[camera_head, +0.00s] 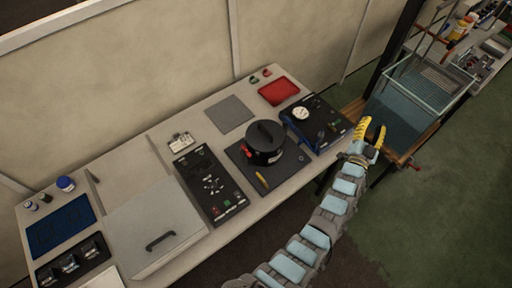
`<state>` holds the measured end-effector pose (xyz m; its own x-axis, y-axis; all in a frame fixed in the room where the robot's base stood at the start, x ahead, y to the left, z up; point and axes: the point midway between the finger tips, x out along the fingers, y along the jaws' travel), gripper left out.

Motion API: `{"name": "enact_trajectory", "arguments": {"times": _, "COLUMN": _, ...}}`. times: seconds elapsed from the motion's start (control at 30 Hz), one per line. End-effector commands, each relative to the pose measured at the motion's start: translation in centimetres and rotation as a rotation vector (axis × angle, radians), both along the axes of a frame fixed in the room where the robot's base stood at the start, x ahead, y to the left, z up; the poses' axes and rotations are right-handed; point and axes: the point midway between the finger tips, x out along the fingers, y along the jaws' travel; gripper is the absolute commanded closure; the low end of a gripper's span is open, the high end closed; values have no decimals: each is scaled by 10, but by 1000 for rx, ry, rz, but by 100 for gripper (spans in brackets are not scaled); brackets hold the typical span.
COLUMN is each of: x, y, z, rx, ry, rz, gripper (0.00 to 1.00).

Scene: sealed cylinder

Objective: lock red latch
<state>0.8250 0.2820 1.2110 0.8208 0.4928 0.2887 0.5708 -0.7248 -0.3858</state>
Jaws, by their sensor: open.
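A black sealed cylinder (266,152) with a round black lid (265,134) stands upright on a dark mat (288,172) on the bench. A small red part that looks like the red latch (246,152) is on the cylinder's left side. It is too small to tell whether it is locked. My gripper (372,128) has yellow fingers, is open and empty, and is well to the right of the cylinder, past the bench's right end. It touches neither the cylinder nor the latch.
A blue and black device with a white gauge (301,114) stands between the cylinder and my gripper. A yellow object (262,179) lies in front of the cylinder. A black control panel (210,185) is to its left. A red tray (279,91) lies behind.

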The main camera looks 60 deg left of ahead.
Motion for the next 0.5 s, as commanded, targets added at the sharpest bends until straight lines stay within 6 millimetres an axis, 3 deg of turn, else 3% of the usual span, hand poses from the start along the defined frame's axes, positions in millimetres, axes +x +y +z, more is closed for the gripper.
{"name": "enact_trajectory", "arguments": {"times": 0.03, "x": 13, "y": 17, "z": 0, "rx": 6, "ry": 46, "rz": 7, "gripper": 61}}
{"name": "enact_trajectory", "arguments": {"times": 0.2, "x": 48, "y": 54, "z": -9, "rx": 35, "ry": 237, "rz": -6, "gripper": 61}}
{"name": "enact_trajectory", "arguments": {"times": 0.5, "x": 80, "y": 111, "z": -15, "rx": 141, "ry": 569, "rz": -95, "gripper": 61}}
